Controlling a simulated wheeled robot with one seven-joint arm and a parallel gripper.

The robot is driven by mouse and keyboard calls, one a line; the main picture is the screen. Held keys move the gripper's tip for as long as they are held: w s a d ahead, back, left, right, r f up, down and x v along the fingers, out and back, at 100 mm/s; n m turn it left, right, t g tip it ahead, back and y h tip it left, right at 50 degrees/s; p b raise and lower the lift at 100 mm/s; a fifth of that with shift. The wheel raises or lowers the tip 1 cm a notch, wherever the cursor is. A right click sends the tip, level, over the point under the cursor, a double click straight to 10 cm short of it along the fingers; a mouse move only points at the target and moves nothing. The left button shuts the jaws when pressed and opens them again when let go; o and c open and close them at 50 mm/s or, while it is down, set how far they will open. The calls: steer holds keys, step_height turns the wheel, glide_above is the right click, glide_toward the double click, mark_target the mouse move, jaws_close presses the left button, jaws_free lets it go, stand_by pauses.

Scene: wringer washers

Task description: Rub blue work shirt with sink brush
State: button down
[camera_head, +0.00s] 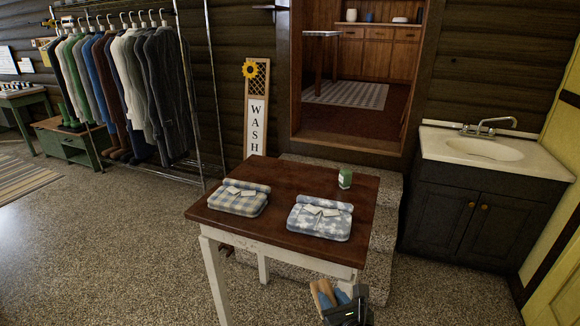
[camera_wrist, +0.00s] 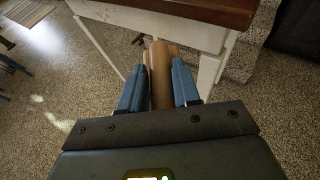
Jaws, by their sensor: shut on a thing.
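My gripper (camera_head: 328,292) is low at the table's front right corner, below its top. Its blue fingers are shut on a brown, rounded wooden-looking piece (camera_wrist: 161,72), apparently the sink brush; no bristles show. The wooden table (camera_head: 278,188) has a brown top and white legs. Two folded cloth items lie on it: a blue-and-cream plaid one (camera_head: 238,200) at left and a blue-grey one with white patches (camera_head: 320,220) at right. A blue garment (camera_head: 91,75) hangs among others on the rack. I cannot tell which is the blue work shirt.
A green jar (camera_head: 345,177) stands at the table's back right. Stone steps (camera_head: 386,205) rise behind the table to a doorway. A sink cabinet (camera_head: 475,215) is at right. The clothes rack (camera_head: 217,100) is at left. Speckled floor (camera_head: 110,240) is clear at front left.

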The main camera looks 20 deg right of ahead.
steer(key=shift+s+a+r, duration=0.15)
steer(key=shift+r, duration=0.1)
steer(key=shift+r, duration=0.1)
